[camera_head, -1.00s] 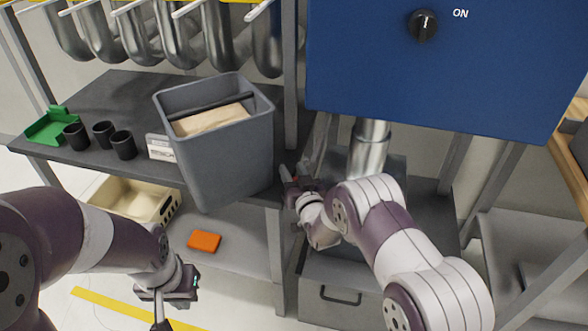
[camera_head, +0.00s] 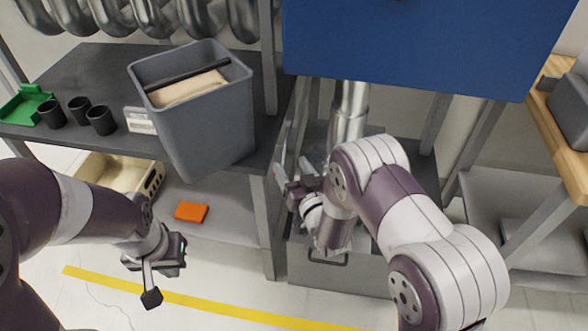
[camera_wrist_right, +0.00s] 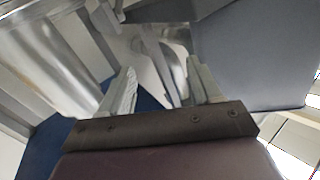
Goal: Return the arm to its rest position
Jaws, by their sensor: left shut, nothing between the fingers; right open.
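My right gripper (camera_head: 291,170) is open and empty, beside the right side of the grey bin, in front of the metal pipe. Its two fingers (camera_wrist_right: 160,92) stand apart with nothing between them in the right wrist view. My right arm (camera_head: 395,205) reaches in from the lower right and is bent. My left gripper (camera_head: 150,285) hangs at the lower left, shut and empty, over the floor and in front of the lower shelf. My left arm (camera_head: 85,212) comes in from the left edge.
A grey bin (camera_head: 205,130) stands tilted at the dark table's (camera_head: 70,75) edge. Black cups (camera_head: 100,119) and a green tray (camera_head: 22,103) are left of it. An orange block (camera_head: 191,212) and beige crate (camera_head: 120,172) lie below. A blue machine (camera_head: 420,50) and metal pipe (camera_head: 347,120) stand behind my right arm.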

